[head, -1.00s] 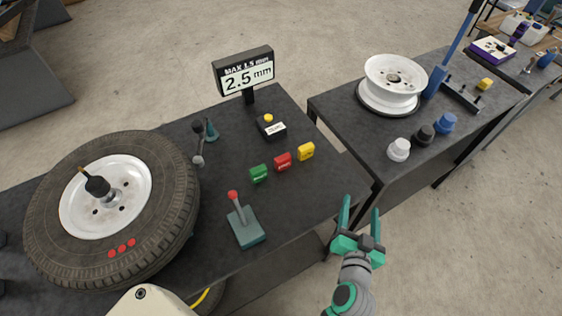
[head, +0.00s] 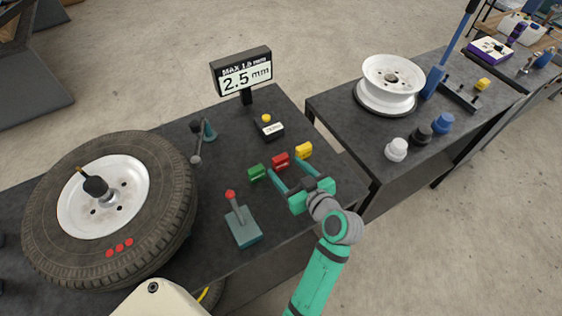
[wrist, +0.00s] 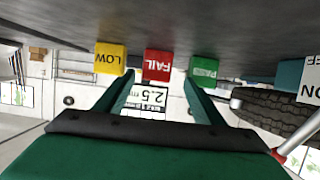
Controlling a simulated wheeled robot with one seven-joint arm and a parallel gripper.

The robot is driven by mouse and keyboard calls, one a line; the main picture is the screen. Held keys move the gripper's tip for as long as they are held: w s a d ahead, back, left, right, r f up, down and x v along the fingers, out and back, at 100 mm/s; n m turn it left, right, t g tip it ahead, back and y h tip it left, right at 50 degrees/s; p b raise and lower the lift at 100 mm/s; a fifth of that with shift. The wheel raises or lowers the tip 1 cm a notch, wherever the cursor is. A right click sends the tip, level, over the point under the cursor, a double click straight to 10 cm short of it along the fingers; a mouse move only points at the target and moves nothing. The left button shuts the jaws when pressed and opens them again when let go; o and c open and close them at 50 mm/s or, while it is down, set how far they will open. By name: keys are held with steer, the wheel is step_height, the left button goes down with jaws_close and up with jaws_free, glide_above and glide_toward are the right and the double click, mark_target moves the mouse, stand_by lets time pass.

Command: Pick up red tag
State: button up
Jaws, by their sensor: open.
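The red tag (head: 280,160) stands on the dark workbench between the green tag (head: 257,172) and the yellow tag (head: 304,150). In the wrist view the red tag (wrist: 157,65) reads FAIL upside down and appears centred between my fingers. My gripper (head: 288,168) is open, with its fingertips close in front of the red tag. The fingers (wrist: 158,80) show in the wrist view with nothing held between them. I cannot tell whether the fingertips reach past the tag's front face.
A teal lever box with a red knob (head: 242,226) stands left of my gripper. A tyre (head: 40,190) lies further left. A display reading 2.5 mm (head: 242,75) and a small yellow-buttoned device (head: 268,127) stand behind the tags. A second bench holds a white rim (head: 390,80).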

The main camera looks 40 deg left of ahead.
mark_target(282, 162)
steer(key=shift+w+x, duration=0.15)
steer(key=shift+x, duration=1.3)
steer(key=shift+w+x, duration=0.2)
steer(key=shift+x, duration=1.2)
steer(key=shift+d, duration=0.1)
steer(key=shift+c, duration=0.2)
steer(key=c, duration=1.1)
